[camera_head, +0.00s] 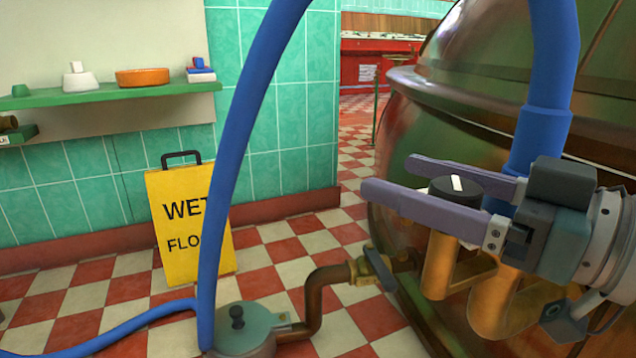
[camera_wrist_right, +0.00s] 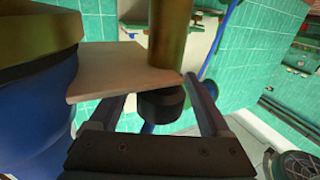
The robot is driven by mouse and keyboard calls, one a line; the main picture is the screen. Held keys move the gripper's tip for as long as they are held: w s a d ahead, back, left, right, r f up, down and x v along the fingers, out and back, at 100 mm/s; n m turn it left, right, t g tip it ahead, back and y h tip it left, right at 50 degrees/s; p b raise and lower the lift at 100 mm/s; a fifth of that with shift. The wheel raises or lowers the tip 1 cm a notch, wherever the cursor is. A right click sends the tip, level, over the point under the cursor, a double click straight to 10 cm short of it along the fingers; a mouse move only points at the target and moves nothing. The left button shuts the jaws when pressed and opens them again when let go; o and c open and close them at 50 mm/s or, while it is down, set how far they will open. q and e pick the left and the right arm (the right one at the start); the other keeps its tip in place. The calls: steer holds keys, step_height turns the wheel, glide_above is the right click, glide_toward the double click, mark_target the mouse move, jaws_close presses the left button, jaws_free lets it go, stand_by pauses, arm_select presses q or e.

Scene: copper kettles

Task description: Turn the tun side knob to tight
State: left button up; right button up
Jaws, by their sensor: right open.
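The tun (camera_head: 420,110) is a large rounded copper vessel at the right of the head view. Its side knob (camera_head: 455,187) is a short black cylinder with a white mark on top, above a brass pipe fitting (camera_head: 440,265). My right gripper (camera_head: 389,177) is open, with one purple finger on each side of the knob. In the right wrist view the dark knob (camera_wrist_right: 160,105) shows between the two fingers, with gaps visible beside it. I cannot tell whether either finger touches it. My left gripper is not in view.
A blue hose (camera_head: 240,130) arches across the head view, and another blue pipe (camera_head: 545,120) runs beside the tun. A brass valve (camera_head: 375,267) and a small pump (camera_head: 245,330) sit low. A yellow wet-floor sign (camera_head: 190,225) stands by the tiled wall. Checkered floor lies open behind.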

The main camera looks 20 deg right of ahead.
steer(key=shift+c, duration=0.2)
jaws_close()
stand_by(0.5)
